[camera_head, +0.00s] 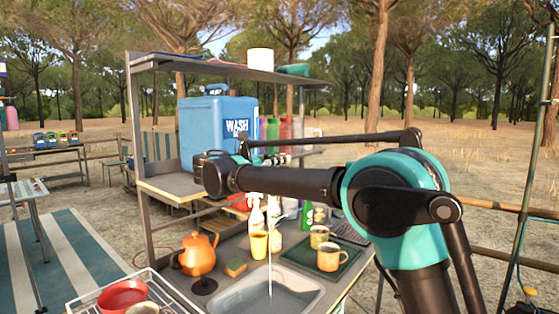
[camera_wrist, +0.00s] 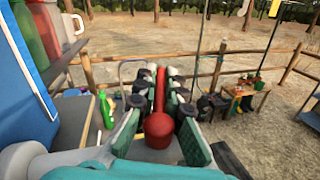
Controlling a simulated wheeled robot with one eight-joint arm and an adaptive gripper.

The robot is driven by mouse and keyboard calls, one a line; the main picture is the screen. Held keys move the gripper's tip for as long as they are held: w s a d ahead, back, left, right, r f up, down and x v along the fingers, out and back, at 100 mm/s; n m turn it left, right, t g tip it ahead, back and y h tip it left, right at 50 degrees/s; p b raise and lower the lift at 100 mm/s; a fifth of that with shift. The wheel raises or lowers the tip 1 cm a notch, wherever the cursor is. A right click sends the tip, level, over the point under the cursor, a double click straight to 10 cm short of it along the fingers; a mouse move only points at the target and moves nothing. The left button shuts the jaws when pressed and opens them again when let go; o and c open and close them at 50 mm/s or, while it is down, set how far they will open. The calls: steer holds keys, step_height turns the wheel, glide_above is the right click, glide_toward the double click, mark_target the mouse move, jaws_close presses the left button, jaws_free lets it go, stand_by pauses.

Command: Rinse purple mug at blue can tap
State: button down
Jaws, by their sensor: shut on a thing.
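A blue can marked WASH (camera_head: 218,128) stands on the shelf unit; its side fills the left of the wrist view (camera_wrist: 20,90). My gripper (camera_wrist: 160,100) is shut on a red lever with a round knob (camera_wrist: 158,126), which lies between its pads. In the head view my gripper (camera_head: 272,158) is beside the can's front, partly hidden by my arm. A thin water stream (camera_head: 270,265) falls into the grey sink (camera_head: 235,296). The tap's spout is hidden behind my arm. I see no purple mug in either view.
Two orange-yellow mugs (camera_head: 329,258) stand on a green tray (camera_head: 300,259) right of the sink. A rack with a red bowl (camera_head: 122,297) is at front left.

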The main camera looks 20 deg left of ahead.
steer(key=c, duration=1.6)
jaws_free()
steer(key=shift+s+a, duration=0.1)
steer(key=v, duration=1.1)
steer(key=shift+s+a, duration=0.25)
steer(key=shift+s, duration=0.05)
steer(key=shift+o, duration=0.6)
